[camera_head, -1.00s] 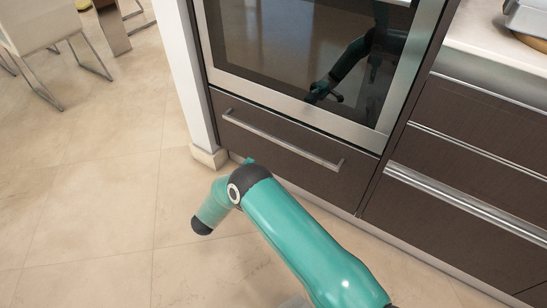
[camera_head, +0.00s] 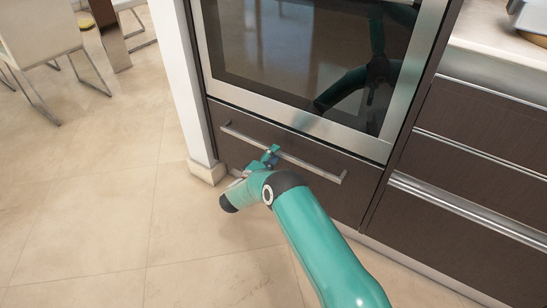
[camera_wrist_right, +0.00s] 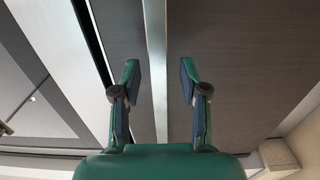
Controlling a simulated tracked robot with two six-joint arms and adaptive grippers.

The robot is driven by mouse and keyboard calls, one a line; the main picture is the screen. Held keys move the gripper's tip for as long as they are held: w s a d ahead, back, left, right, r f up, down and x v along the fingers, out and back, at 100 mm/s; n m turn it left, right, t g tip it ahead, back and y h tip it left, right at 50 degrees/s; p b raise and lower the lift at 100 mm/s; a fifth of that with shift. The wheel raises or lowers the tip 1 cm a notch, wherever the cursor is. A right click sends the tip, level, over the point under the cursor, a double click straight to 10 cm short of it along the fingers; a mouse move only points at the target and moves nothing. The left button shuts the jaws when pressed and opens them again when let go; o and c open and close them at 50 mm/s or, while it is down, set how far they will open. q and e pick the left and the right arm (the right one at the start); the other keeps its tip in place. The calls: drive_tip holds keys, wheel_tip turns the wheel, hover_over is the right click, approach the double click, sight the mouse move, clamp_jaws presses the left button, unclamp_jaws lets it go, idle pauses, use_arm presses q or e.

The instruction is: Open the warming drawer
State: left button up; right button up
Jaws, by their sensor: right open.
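The warming drawer (camera_head: 238,152) is the dark wood front below the oven, and it looks shut. Its long metal handle (camera_head: 312,167) runs across the upper part of the front. My right gripper (camera_head: 270,155) is at the middle of this handle. In the right wrist view the handle (camera_wrist_right: 156,40) is a pale bar running between the two open fingers of my right gripper (camera_wrist_right: 159,72), with a gap on each side. The fingers are not closed on it. My left gripper is not in view.
An oven (camera_head: 300,60) with dark glass sits above the drawer and mirrors my arm. More drawers (camera_head: 470,140) with metal strips stand to the right under a counter. A white wall post (camera_head: 178,80) is at the left. The tiled floor (camera_head: 100,210) in front is clear.

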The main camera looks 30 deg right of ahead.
drive_tip(key=shift+x, duration=1.1)
clamp_jaws()
